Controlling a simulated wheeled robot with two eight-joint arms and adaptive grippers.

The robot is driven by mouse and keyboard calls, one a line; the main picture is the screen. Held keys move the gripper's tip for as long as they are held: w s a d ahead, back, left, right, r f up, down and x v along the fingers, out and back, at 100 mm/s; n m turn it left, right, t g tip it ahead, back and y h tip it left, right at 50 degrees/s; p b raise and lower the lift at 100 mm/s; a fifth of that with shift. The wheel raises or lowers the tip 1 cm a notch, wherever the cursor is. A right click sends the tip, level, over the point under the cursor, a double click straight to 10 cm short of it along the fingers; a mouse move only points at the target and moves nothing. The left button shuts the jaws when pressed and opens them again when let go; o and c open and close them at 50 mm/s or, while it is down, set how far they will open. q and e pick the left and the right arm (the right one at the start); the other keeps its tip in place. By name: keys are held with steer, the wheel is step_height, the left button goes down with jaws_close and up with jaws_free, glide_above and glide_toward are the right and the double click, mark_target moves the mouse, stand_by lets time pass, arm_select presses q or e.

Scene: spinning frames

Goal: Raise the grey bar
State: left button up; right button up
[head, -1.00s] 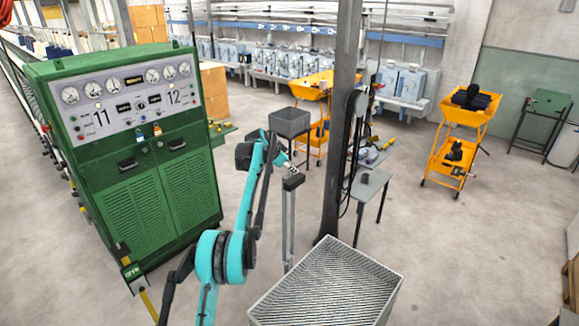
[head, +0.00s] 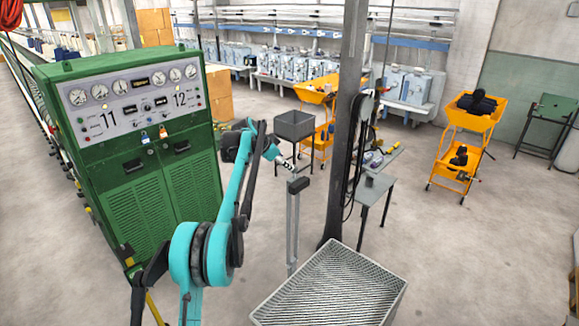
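A grey bar (head: 293,228) stands upright on a slim post in the middle of the head view, with a dark block (head: 299,184) across its top. My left arm comes in from the lower left and bends over. My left gripper (head: 288,164) is just above and left of the dark block, with a small gap seeming to lie between them. Its fingers are too small to tell whether they are open or shut. My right gripper is not in view.
A grey mesh-bottomed crate (head: 396,283) is close in front, right of the bar. A dark pillar (head: 343,130) stands behind it. A green control cabinet (head: 150,190) is at left. Orange trolleys (head: 466,118) and a grey table (head: 372,188) stand farther back. Open floor lies to the right.

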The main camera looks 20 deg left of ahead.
arm_select(q)
steer(key=shift+v, duration=1.25)
steer(key=s+d+f+n+g+b, duration=0.1)
steer(key=s+d+f+n+b, duration=0.1)
steer(key=s+d+f+b, duration=0.75)
steer(key=s+d+f+n+b, duration=0.2)
steer(key=s+d+f+b, duration=0.5)
steer(key=s+f+b, duration=0.35)
steer(key=s+d+f+n+y+b, duration=0.1)
steer(key=s+d+f+b, duration=0.2)
steer(key=s+f+b, duration=0.5)
steer(key=s+d+f+n+y+b, duration=0.1)
steer(key=s+d+f+n+b, duration=0.1)
steer(key=s+f+b, duration=0.7)
steer(key=s+d+f, duration=0.1)
steer(key=s+f, duration=0.7)
steer(key=f, duration=0.4)
steer(key=shift+s+d+f, duration=0.3)
steer(key=shift+s+f, duration=0.05)
